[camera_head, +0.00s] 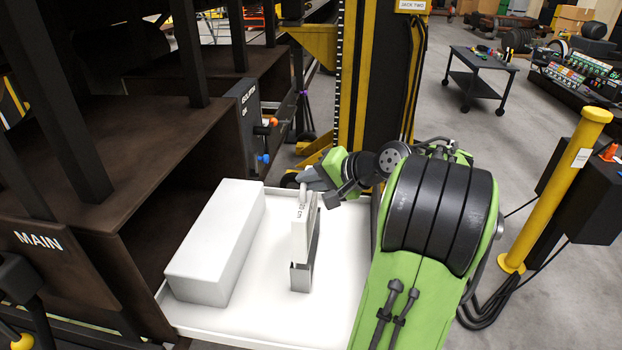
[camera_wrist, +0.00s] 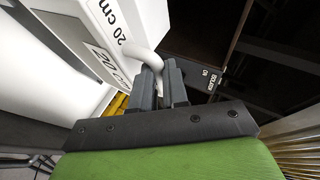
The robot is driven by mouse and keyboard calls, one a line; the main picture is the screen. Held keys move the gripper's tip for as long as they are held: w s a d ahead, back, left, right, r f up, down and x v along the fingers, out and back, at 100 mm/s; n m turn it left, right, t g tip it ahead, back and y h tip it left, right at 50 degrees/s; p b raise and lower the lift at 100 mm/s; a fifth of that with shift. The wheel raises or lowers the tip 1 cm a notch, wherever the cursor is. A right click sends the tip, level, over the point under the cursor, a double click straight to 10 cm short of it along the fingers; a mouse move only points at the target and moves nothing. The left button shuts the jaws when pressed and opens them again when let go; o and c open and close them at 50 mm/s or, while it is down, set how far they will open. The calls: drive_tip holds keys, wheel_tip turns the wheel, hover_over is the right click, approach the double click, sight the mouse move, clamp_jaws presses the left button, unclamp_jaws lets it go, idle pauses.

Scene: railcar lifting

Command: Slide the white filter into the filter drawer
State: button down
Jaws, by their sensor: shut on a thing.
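My gripper (camera_head: 307,183) is shut on the curved white handle (camera_wrist: 147,58) of a narrow white piece (camera_head: 302,225) marked "20 cm". This piece stands upright over a white tray (camera_head: 262,312), with a grey metal bracket (camera_head: 301,276) at its lower near end. The label also shows on the white piece in the wrist view (camera_wrist: 78,45). A larger plain white block (camera_head: 215,245) lies in the tray to the left, apart from the narrow piece. I cannot tell which white thing is the filter, or whether the tray is the filter drawer.
A brown metal frame (camera_head: 160,150) with a dark opening stands left of the tray. A grey control box (camera_head: 250,115) with orange and blue knobs is behind it. A yellow-black column (camera_head: 385,70) stands at the back, and a yellow post (camera_head: 555,185) at the right.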

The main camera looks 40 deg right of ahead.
sight(312, 213)
drive_tip(key=shift+f+b, duration=3.4)
drive_tip(key=shift+f, duration=1.3)
drive_tip(key=c, duration=1.1)
unclamp_jaws()
drive_tip(key=shift+o, duration=0.2)
drive_tip(key=p+v, duration=0.6)
drive_tip(key=v, duration=1)
drive_tip(key=shift+w+a, duration=0.1)
drive_tip(key=shift+w, duration=0.1)
